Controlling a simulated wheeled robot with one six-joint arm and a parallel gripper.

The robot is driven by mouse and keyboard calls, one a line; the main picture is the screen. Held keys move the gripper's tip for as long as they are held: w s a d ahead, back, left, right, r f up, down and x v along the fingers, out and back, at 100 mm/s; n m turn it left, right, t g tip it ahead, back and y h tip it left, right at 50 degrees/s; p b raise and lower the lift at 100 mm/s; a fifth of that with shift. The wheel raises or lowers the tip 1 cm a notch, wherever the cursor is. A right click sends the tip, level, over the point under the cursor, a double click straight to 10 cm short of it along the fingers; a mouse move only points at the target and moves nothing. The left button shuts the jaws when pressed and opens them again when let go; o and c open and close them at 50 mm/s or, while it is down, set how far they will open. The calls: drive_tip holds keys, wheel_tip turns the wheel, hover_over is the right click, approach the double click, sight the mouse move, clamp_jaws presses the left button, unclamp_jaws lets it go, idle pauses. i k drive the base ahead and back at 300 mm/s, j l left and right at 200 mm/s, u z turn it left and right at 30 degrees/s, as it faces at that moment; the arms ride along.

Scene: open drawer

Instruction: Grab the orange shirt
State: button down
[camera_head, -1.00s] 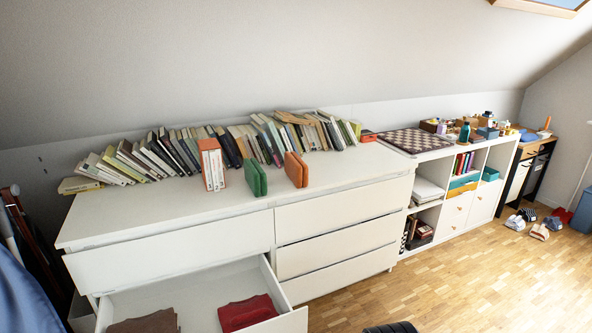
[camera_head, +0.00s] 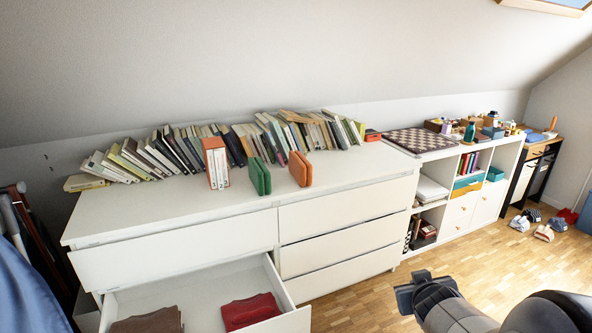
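An orange folded shirt (camera_head: 300,169) stands upright on the white dresser top, to the right of a green folded one (camera_head: 259,176). My gripper (camera_head: 408,296) is at the lower right, in front of the dresser and well apart from the orange shirt. It looks dark and blurred, and its fingers cannot be made out clearly. Nothing is seen held in it.
The white dresser (camera_head: 180,210) has an open drawer (camera_head: 290,322) holding a brown folded cloth (camera_head: 148,322) and a red one (camera_head: 251,312). A row of leaning books (camera_head: 130,160) lines the back. A white shelf unit (camera_head: 485,165) with a chessboard (camera_head: 420,140) stands right.

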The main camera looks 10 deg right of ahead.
sight(301, 168)
drive_tip(key=i+j, duration=0.2)
drive_tip(key=i, duration=0.3)
drive_tip(key=i+j, duration=0.25)
drive_tip(key=i, duration=0.3)
drive_tip(key=i+j, duration=0.2)
drive_tip(key=i, duration=0.3)
drive_tip(key=i+j+z, duration=0.1)
drive_tip(key=i, duration=0.4)
drive_tip(key=j, duration=0.1)
